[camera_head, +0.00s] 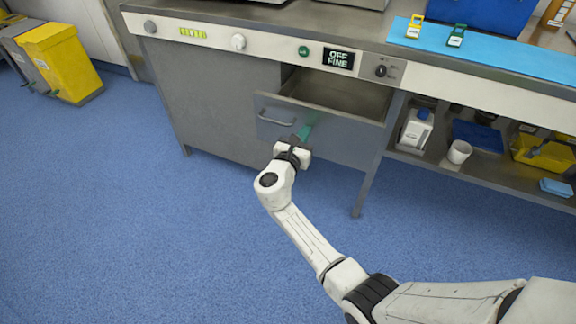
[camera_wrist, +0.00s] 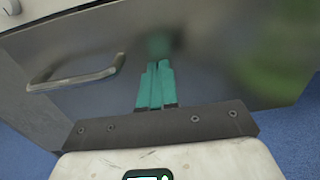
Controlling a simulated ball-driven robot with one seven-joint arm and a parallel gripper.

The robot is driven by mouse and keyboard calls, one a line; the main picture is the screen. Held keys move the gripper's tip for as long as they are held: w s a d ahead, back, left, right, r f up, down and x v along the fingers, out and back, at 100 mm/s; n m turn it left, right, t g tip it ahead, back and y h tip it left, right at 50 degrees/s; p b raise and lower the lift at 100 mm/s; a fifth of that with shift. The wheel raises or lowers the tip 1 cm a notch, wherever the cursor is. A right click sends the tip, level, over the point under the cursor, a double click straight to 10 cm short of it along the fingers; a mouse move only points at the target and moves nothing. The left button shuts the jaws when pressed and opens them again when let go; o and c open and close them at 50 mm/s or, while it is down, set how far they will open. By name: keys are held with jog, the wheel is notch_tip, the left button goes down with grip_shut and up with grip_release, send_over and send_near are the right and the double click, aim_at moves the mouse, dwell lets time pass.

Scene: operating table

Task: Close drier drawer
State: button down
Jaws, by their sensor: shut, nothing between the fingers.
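The grey metal drier drawer (camera_head: 338,136) stands pulled out below the control panel, and its empty inside (camera_head: 335,95) shows from above. Its bar handle (camera_head: 277,117) is on the left part of the front; the handle also shows at the left in the wrist view (camera_wrist: 78,78). My gripper (camera_head: 304,132) is at the drawer front, to the right of the handle. In the wrist view its green fingers (camera_wrist: 157,88) are shut together and empty, pointing at the front panel (camera_wrist: 200,60). The tips are very close to the panel; I cannot tell whether they touch.
The control panel (camera_head: 240,42) runs above the drawer. An open shelf (camera_head: 480,176) at the right holds a white bottle (camera_head: 416,130), a white cup (camera_head: 459,152) and a yellow box (camera_head: 545,154). The blue floor (camera_head: 150,230) is clear.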

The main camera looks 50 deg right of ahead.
aim_at(310, 124)
jog(key=b+x, duration=0.3)
jog(key=x, duration=0.3)
jog(key=b+x, duration=0.3)
jog(key=x, duration=0.2)
jog(key=b+x, duration=0.3)
jog(key=x, duration=0.3)
jog(key=shift+w+d+f, duration=0.1)
jog(key=shift+d+f, duration=0.15)
jog(key=shift+d, duration=0.1)
jog(key=shift+w+d+r+b, duration=0.1)
jog(key=shift+w+d+b, duration=0.15)
jog(key=shift+d, duration=0.3)
jog(key=shift+r, duration=0.25)
jog(key=shift+d+r, duration=0.1)
jog(key=shift+s+a, duration=0.15)
jog(key=shift+a, duration=0.1)
jog(key=p+v, duration=0.1)
jog(key=v, duration=0.3)
jog(key=p+v, duration=0.2)
jog(key=v, duration=0.3)
jog(key=p+v, duration=0.1)
jog(key=v, duration=0.3)
jog(key=shift+s+a+f+p, duration=0.1)
jog(key=shift+a+f+p, duration=0.15)
jog(key=shift+a+p, duration=0.15)
